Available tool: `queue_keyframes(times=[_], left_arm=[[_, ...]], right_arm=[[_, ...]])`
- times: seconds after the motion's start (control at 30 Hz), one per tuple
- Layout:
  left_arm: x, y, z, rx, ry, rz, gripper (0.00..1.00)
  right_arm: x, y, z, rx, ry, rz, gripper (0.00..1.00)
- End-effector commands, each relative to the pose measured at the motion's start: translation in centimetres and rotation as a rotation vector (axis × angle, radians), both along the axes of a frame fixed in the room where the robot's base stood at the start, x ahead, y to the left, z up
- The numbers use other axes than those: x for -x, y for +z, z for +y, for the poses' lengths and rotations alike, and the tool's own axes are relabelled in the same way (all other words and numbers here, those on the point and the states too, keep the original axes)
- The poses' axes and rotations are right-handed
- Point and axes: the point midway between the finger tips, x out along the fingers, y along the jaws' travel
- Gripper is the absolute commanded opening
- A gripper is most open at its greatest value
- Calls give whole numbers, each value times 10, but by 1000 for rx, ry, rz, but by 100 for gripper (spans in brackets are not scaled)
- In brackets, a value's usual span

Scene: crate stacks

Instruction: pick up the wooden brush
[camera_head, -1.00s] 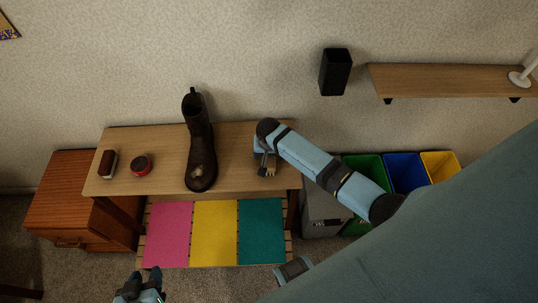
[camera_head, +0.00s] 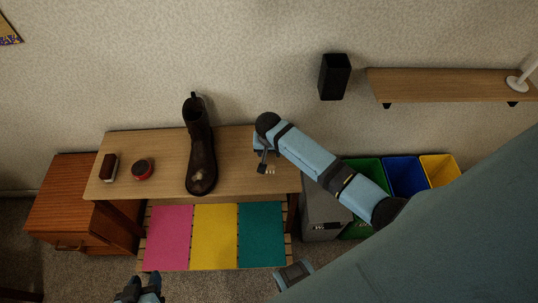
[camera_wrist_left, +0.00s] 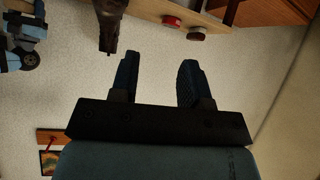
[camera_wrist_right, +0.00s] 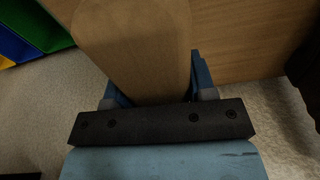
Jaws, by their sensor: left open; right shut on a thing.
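The wooden brush (camera_wrist_right: 135,45) is a pale wooden piece with a rounded end, filling the upper middle of the right wrist view. My right gripper (camera_wrist_right: 150,85) is shut on it, with a finger on each side. In the head view the right gripper (camera_head: 264,165) is over the right end of the wooden table (camera_head: 235,145), and it mostly hides the brush. Whether the brush touches the tabletop cannot be told. My left gripper (camera_wrist_left: 157,75) is open and empty; in the head view it (camera_head: 140,285) is low at the left, away from the table.
A dark boot (camera_head: 200,160) stands mid-table. A red round tin (camera_head: 142,169) and a dark-backed brush (camera_head: 109,167) lie at the left. Pink, yellow and teal panels (camera_head: 190,237) lie below. Coloured bins (camera_head: 405,175) stand right; a black holder (camera_head: 335,77) is on the wall.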

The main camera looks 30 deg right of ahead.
Motion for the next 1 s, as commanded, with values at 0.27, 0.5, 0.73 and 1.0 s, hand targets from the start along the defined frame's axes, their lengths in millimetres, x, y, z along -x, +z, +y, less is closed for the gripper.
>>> queue_keyframes(times=[0.27,0.5,0.73,1.0], left_arm=[[0,15,0,-6,-2,-17,43],[3,15,5,-26,-15,-17,43],[4,13,6,-31,-18,-13,43],[4,13,4,-26,-15,-15,43]], right_arm=[[-1,88,0,-1,1,-6,24],[0,138,0,-1,0,-3,24],[0,156,0,0,1,-1,24],[0,158,0,0,1,0,24]])
